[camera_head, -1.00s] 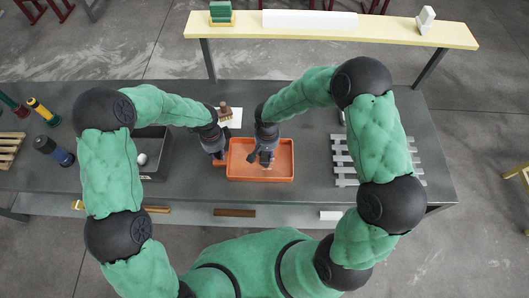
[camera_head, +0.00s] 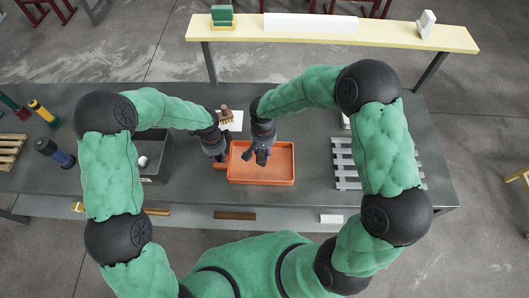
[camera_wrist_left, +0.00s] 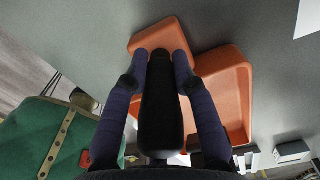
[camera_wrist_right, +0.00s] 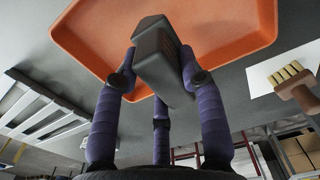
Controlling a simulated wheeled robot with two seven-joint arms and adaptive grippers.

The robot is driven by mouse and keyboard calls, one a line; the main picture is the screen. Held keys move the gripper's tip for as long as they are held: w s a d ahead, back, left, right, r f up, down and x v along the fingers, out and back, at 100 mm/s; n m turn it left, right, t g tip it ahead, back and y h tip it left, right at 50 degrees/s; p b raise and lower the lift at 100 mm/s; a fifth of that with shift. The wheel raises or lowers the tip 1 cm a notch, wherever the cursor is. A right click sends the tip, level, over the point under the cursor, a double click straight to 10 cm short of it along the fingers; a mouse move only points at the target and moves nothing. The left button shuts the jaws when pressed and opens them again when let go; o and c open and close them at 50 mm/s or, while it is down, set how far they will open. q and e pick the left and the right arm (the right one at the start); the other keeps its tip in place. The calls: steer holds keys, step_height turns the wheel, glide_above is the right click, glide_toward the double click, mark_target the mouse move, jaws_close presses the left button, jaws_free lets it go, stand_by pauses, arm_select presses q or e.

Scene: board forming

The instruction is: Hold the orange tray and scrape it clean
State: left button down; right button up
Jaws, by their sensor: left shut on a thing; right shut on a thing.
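The orange tray (camera_head: 280,177) lies on the dark bench in front of me. My left gripper (camera_head: 216,153) is shut on the small orange grip part at the tray's left side. In the left wrist view this grip part (camera_wrist_left: 142,38) lies under my fingers, beside the tray's body (camera_wrist_left: 238,95). My right gripper (camera_head: 262,151) is over the tray's far left part. It is shut on a dark grey scraper block (camera_wrist_right: 157,48), seen against the orange tray in the right wrist view. I cannot tell whether the block touches the tray floor.
A wooden brush (camera_head: 226,115) lies on a white sheet (camera_head: 236,126) behind the tray. A dark bin (camera_head: 157,170) with a white ball stands left. A grey slatted rack (camera_head: 345,170) lies right. A yellow shelf (camera_head: 300,34) spans the back.

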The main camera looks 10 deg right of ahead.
arm_select(q)
steer(key=shift+f, duration=0.1)
arm_select(e)
steer(key=shift+r, duration=2.15)
arm_select(q)
steer(key=c, duration=0.7)
jaws_free()
arm_select(e)
steer(key=shift+w, duration=0.1)
arm_select(q)
steer(key=o, duration=0.6)
steer(key=shift+c, duration=0.2)
steer(key=shift+w+r, duration=0.1)
steer(key=shift+r, duration=0.1)
step_height(320, 180, up, 12)
steer(key=shift+f, duration=0.1)
